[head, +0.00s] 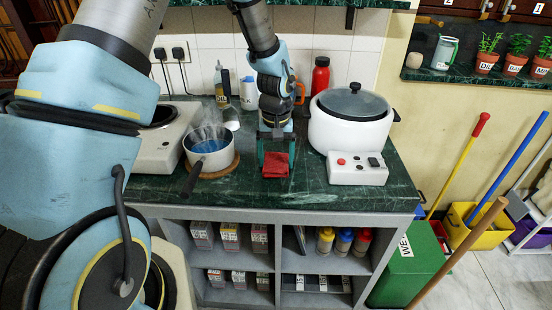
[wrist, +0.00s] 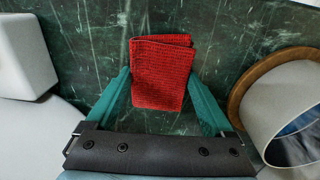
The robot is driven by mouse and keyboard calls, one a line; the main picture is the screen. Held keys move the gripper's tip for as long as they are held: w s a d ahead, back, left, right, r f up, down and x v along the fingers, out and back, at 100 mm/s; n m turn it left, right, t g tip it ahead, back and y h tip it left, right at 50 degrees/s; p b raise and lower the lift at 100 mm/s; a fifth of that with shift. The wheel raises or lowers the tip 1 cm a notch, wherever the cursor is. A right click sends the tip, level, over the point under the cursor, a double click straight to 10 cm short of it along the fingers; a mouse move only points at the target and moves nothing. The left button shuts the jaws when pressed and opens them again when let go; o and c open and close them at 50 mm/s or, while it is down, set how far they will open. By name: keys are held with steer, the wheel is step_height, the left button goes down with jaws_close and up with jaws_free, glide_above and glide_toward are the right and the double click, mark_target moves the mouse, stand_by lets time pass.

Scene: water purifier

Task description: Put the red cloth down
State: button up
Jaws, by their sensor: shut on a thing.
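The red cloth (head: 276,165) is a small folded piece at the green marble counter (head: 315,186), between the saucepan and the white cooker. In the wrist view the red cloth (wrist: 162,72) sits between the two green fingers of my gripper (wrist: 163,85). My gripper (head: 276,150) points down and is shut on the cloth. The cloth is very low, at or just above the counter top; I cannot tell whether it touches.
A steaming saucepan (head: 208,145) stands on a round wooden board left of the cloth, its handle toward the front edge. A white cooker (head: 349,122) with a control box (head: 357,170) stands right. Bottles stand behind. Bare counter lies in front.

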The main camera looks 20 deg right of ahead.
mark_target(276, 160)
steer(key=o, duration=1)
steer(key=shift+f, duration=0.1)
steer(key=shift+o, duration=0.2)
step_height(276, 160, up, 12)
steer(key=b, duration=0.1)
steer(key=shift+r+b, duration=0.2)
steer(key=shift+b, duration=0.15)
steer(key=s+a+n, duration=0.2)
steer(key=a, duration=1.3)
steer(key=s+a+n+t, duration=0.1)
steer(key=s+a, duration=0.1)
steer(key=a, duration=1.3)
steer(key=shift+r+n+t, duration=0.2)
steer(key=shift+n+t, duration=0.1)
steer(key=shift+n, duration=0.1)
steer(key=shift+a, duration=0.1)
